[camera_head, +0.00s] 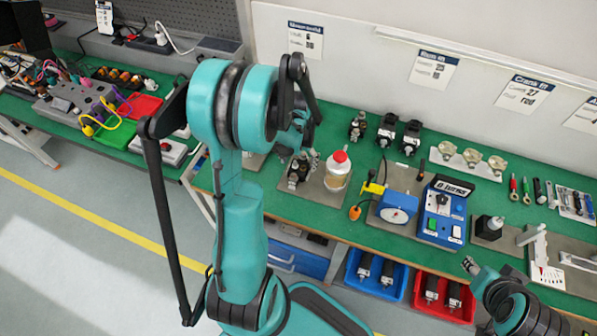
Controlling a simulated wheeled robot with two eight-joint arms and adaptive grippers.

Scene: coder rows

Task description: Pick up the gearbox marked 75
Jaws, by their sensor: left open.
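Several dark gearbox-like units stand on the green bench. Three are in a back row: a dark and metallic unit (357,126), a black and silver unit (386,130) and another black and silver unit (410,138). One more dark unit (297,171) stands nearer, left of a red-capped bottle (338,170). No number 75 is readable on any. My left arm rises in the middle. Its gripper (301,137) is open over the bench's left part, near the nearer unit, partly hidden by the arm. My right gripper (471,265) is small at the lower right; its jaws are unclear.
A blue control box (442,212) and a round dial gauge (397,213) stand mid-bench. A second cluttered bench (70,98) is at left. Bench surface between the units is partly clear.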

